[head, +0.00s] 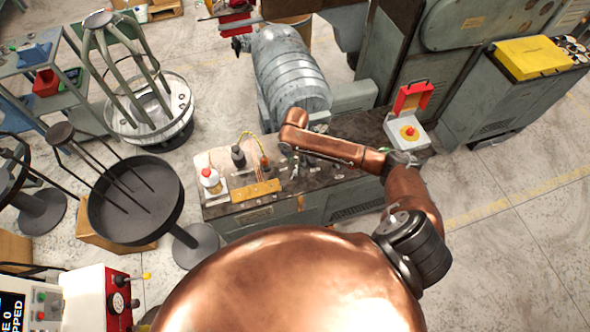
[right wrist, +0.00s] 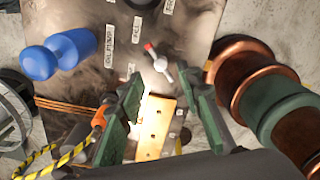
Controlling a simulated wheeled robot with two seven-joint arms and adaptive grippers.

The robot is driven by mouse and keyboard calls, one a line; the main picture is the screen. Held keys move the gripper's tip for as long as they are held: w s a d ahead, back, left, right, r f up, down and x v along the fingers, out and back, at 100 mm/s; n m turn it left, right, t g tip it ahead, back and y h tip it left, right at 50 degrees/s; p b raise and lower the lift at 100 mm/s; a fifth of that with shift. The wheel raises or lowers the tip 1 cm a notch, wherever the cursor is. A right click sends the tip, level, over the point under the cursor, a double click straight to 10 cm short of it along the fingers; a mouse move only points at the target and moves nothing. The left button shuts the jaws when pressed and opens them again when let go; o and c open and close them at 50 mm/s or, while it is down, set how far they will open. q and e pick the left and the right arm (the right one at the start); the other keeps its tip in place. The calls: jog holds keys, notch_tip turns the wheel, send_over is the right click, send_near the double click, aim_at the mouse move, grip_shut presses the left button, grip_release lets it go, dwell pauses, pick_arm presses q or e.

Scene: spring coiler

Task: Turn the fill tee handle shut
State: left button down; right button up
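On the bench panel in the right wrist view, a small metal handle with a red end (right wrist: 158,62) stands just beyond my fingertips, close to a label that seems to read FILL (right wrist: 136,30). My right gripper (right wrist: 165,82) is open, its two green-padded fingers apart with nothing held between them. The handle lies ahead of the gap; I see no contact. The handle cannot be made out there. My left gripper is not in view.
A blue knobbed object (right wrist: 60,55) and a yellow drilled plate (right wrist: 155,128) are near the right gripper. A yellow-black cord with an orange end (right wrist: 98,118) runs beside the left finger.

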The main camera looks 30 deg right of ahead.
aim_at(295, 171)
notch_tip(295, 171, down, 6)
dwell(0.4)
jog(key=shift+c, duration=0.2)
grip_shut()
